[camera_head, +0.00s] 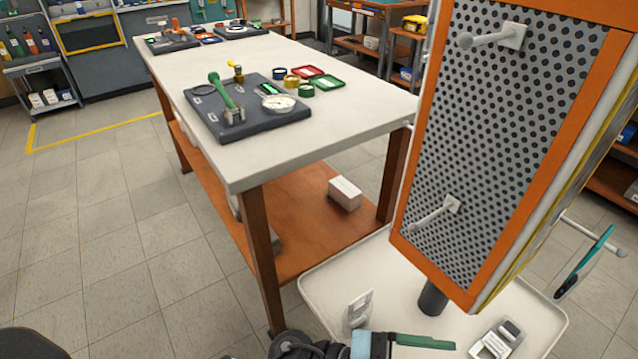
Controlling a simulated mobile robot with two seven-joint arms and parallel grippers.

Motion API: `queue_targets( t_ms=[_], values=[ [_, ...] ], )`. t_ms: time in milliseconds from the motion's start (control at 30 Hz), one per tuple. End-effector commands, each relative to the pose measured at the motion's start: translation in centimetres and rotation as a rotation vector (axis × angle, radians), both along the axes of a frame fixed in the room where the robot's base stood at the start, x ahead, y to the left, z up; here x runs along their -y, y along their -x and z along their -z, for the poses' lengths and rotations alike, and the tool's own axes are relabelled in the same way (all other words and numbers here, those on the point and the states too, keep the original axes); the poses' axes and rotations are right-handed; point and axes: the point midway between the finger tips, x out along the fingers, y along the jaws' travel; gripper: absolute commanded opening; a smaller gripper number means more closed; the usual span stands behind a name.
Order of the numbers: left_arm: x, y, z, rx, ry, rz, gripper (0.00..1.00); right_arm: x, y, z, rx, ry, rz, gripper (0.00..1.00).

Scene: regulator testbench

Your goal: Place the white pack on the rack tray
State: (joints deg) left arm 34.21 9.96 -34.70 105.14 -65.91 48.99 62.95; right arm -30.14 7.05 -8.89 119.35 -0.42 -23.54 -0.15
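A small white box-shaped pack (344,194) lies on the orange lower shelf of the workbench, near its right end. The rack tray (313,282) is the broad pale tray with a raised rim below the perforated board. A pale upright pack (358,309) stands at its left side, and a white-and-grey pack (497,338) lies at its right. I cannot tell which one is the task's pack. A dark jointed part, likely of my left arm, shows at the bottom centre beside a light-blue and green piece; its fingertips are not clear. My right gripper is not seen.
The orange-framed perforated board (500,120) with white pegs rises above the tray. A teal item (584,262) hangs at the right. Tiled floor is clear at left.

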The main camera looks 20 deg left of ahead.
Motion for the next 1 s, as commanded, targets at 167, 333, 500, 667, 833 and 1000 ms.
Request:
queue_targets(
  t_ms=[167,333,500,667,833,1000],
  values=[
    [-5.3,-1.5,3.3,-0.230,0.127,-0.398,0.76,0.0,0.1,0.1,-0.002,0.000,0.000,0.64],
    [-11.7,-0.8,9.9,-0.484,0.075,-0.764,0.76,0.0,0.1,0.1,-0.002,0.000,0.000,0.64],
    [-18.2,4.4,18.1,-0.773,-0.122,-1.049,0.76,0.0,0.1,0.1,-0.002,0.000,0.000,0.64],
    [-23.1,12.9,24.6,-1.050,-0.381,-1.192,0.76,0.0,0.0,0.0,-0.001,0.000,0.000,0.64],
    [-25.8,20.9,27.7,-1.258,-0.600,-1.213,0.76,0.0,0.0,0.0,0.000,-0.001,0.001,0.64],
    [-26.6,24.2,28.5,-1.340,-0.687,-1.199,0.76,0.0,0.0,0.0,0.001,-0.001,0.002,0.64]
  ],
)
